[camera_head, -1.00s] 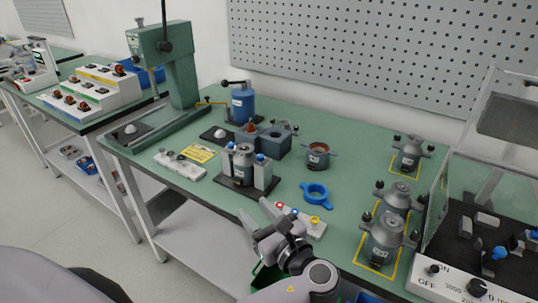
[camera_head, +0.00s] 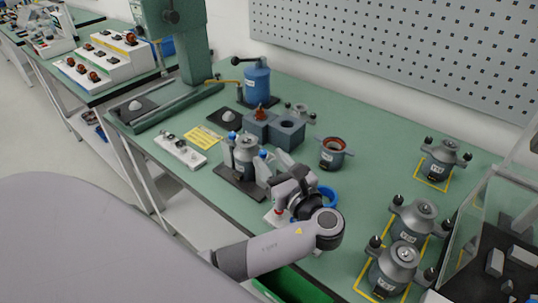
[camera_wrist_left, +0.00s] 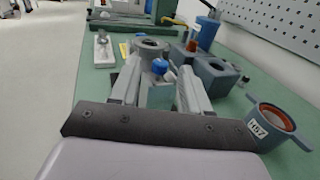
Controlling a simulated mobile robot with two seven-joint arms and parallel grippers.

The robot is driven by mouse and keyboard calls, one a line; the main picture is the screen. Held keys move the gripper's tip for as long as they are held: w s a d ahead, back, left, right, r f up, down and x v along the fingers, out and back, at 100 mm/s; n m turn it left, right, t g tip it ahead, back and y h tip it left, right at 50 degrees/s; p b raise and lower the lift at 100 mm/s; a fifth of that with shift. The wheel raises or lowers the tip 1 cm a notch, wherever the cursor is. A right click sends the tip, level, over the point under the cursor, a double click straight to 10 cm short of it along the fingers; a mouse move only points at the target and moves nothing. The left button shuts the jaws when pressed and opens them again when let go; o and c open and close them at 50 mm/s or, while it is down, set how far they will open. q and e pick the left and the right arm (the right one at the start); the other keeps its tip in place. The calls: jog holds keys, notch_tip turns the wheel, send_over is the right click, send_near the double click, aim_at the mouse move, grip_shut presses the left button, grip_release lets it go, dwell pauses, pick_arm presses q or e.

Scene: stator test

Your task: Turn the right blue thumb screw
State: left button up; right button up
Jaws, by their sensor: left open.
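The right blue thumb screw (camera_head: 263,154) is on the right side of a clamping fixture with a dark base (camera_head: 236,187). A grey metal motor part (camera_head: 245,148) stands upright in the fixture. The left blue thumb screw (camera_head: 232,136) is on its other side. My left gripper (camera_head: 272,168) is open at the fixture's right side, close to the right screw. In the left wrist view, the blue screw head (camera_wrist_left: 160,67) shows between the two spread fingers (camera_wrist_left: 158,78). I cannot tell whether either finger touches it. My right gripper is not in view.
A grey-blue block (camera_head: 288,134) and a grey housing with a reddish inside (camera_head: 333,153) stand behind and right of the gripper. A blue ring (camera_head: 328,196) lies partly behind my arm. Several grey housings stand at the right. Green table is clear between them.

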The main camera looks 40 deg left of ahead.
pick_arm(q)
jog(key=shift+x, duration=0.95)
grip_shut()
